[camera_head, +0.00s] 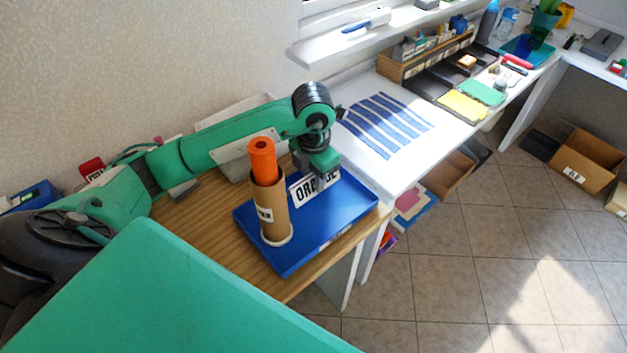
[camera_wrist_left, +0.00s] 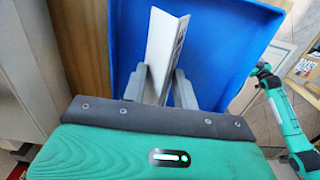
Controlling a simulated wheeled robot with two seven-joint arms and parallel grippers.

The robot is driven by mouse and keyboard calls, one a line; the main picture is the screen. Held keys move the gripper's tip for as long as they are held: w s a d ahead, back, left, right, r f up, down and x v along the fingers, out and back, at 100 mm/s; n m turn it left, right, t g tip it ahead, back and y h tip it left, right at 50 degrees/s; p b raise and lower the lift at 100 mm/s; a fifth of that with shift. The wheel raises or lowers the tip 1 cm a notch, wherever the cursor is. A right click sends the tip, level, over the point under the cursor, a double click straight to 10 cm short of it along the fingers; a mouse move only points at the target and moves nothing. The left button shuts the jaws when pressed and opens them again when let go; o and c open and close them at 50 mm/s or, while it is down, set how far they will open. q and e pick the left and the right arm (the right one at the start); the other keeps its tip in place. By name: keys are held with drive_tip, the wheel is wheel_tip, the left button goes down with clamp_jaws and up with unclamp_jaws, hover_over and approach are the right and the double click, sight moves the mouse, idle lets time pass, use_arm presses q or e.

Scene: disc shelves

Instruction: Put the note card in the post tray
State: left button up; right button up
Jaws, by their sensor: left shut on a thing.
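The note card (camera_head: 303,190) is a white folded card with large dark lettering, partly covered by my left gripper (camera_head: 322,180). My left gripper is shut on it. In the left wrist view the card (camera_wrist_left: 163,48) stands between the two grey fingers (camera_wrist_left: 160,88). The card is over the blue tray (camera_head: 284,262), a shallow tray on the wooden table; its front label is too small to read. I cannot tell whether the card touches the tray floor. The tray also fills the background of the left wrist view (camera_wrist_left: 225,40). My right gripper (camera_wrist_left: 264,72) shows small there, its jaws unclear.
A brown cardboard tube (camera_head: 270,205) with an orange roll (camera_head: 262,158) in it stands upright in the tray's left part, close to the card. A white desk (camera_head: 400,165) with a blue-striped sheet lies beyond. The tray's right part is clear.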

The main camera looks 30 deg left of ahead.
use_arm(q)
wheel_tip(320, 180, down, 2)
use_arm(e)
drive_tip(key=shift+s+d+f, duration=0.1)
use_arm(q)
drive_tip(key=o, duration=1)
drive_tip(key=shift+c, duration=0.2)
use_arm(e)
drive_tip(key=shift+w+r, duration=0.2)
drive_tip(key=shift+w, duration=0.35)
drive_tip(key=shift+s, duration=0.1)
